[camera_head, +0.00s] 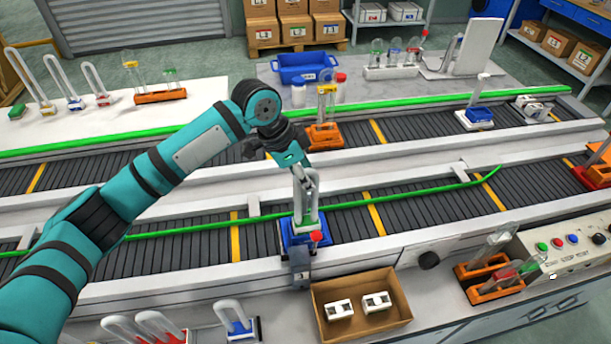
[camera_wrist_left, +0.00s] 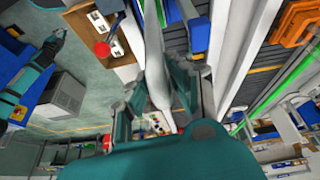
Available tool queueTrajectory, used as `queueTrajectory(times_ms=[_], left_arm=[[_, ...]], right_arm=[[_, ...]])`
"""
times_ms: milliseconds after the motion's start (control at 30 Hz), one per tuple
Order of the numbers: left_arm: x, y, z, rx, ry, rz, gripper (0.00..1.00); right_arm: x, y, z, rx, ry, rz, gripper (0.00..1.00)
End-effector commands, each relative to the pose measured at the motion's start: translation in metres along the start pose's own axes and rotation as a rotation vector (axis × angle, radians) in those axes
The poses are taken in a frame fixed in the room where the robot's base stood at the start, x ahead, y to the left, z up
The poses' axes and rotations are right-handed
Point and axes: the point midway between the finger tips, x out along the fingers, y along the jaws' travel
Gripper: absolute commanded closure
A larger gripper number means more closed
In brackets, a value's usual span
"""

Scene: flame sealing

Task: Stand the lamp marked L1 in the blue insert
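The lamp (camera_head: 313,190) is an upright clear U-shaped tube with a pale base and a touch of green. It stands at the blue insert (camera_head: 289,238) on the near conveyor. I cannot tell if its base is fully seated, and no L1 mark is readable. My left gripper (camera_head: 303,173) comes down from above on the lamp's tube. In the left wrist view the tube (camera_wrist_left: 158,80) lies between the two fingers, which appear closed on it. A teal arm with a small dark gripper (camera_wrist_left: 57,36) shows at the left of the wrist view; its fingers are too small to judge.
A red knob (camera_head: 316,236) sits at the insert's front. A cardboard box (camera_head: 398,318) with white parts stands nearby. More U-shaped lamps stand at lower left and on the white table (camera_head: 30,130). An orange holder (camera_head: 325,137) is on the far conveyor. Green rails (camera_head: 400,198) run alongside.

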Motion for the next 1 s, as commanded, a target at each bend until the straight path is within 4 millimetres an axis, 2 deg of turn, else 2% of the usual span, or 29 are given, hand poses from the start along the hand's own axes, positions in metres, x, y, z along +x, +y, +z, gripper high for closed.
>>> queueTrajectory(times_ms=[33,133,167,400,533,1000], left_arm=[[0.000,0.000,0.000,0.000,0.000,0.000,0.72],[0.000,0.000,0.000,0.000,0.000,0.000,0.59],[0.000,0.000,0.000,0.000,0.000,0.000,0.58],[0.000,0.000,0.000,0.000,-0.001,0.000,0.58],[-0.009,-0.001,0.000,-0.001,-0.001,-0.001,0.58],[-0.100,-0.001,0.000,0.000,0.001,-0.002,0.58]], right_arm=[[0.000,0.000,0.000,0.000,0.000,0.000,1.00],[0.000,0.001,0.000,-0.001,0.000,0.001,1.00],[0.000,0.001,0.000,-0.001,0.000,0.001,1.00],[0.000,0.005,0.001,-0.003,-0.001,0.005,1.00],[0.000,0.004,0.000,-0.002,0.000,0.005,1.00],[0.000,0.002,0.000,-0.001,0.000,0.002,1.00]])
